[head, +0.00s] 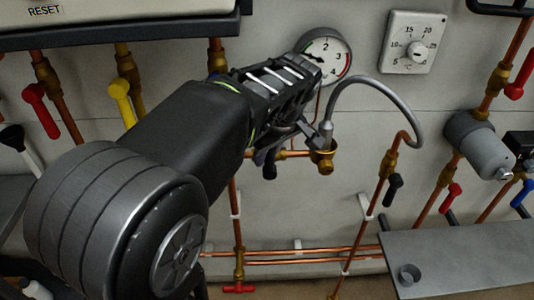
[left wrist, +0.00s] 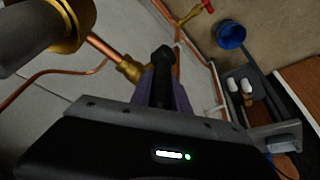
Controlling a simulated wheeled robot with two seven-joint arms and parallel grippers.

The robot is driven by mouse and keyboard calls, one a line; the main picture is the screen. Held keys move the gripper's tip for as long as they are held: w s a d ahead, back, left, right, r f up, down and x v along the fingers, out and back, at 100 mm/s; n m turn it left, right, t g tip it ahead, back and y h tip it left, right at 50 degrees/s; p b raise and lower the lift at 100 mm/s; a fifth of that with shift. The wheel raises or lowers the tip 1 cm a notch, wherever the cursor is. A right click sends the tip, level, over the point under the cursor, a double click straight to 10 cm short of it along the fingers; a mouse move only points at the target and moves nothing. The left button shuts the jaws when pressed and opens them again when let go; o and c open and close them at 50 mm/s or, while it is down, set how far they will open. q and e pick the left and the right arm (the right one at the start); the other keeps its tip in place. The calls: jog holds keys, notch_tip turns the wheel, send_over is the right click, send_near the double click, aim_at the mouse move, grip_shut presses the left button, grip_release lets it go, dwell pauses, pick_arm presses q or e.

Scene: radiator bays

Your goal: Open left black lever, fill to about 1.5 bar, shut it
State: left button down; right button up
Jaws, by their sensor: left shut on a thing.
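My left gripper (head: 285,140) is shut on the left black lever (head: 268,168), at the short horizontal copper pipe below the gauge. The lever's lower end hangs below the gripper; its upper part is hidden. In the left wrist view the black lever (left wrist: 162,62) sticks out from between the fingers, beside a brass fitting (left wrist: 131,70). The round pressure gauge (head: 338,62) is partly covered by my gripper; I cannot read its needle surely. A grey hose (head: 378,84) loops from the brass fitting (head: 323,158) to the right pipe. A second black lever (head: 393,187) hangs there. My right gripper is not in view.
A red lever (head: 40,108) and a yellow lever (head: 121,103) are at the left. A thermostat dial (head: 412,42) is right of the gauge. A red tap (head: 239,289) is low down.

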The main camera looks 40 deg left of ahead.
pick_arm(q)
jog(key=shift+s+a+f+n+t+h+b, duration=0.15)
jog(key=shift+s+a+t+h+b, duration=0.15)
jog(key=shift+t+h+b, duration=0.3)
jog(key=shift+s+a+f+n+t+h+b, duration=0.15)
jog(key=shift+a+t+h+b, duration=0.2)
jog(key=shift+h, duration=0.45)
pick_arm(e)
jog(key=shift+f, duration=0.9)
pick_arm(q)
jog(key=shift+r, duration=0.1)
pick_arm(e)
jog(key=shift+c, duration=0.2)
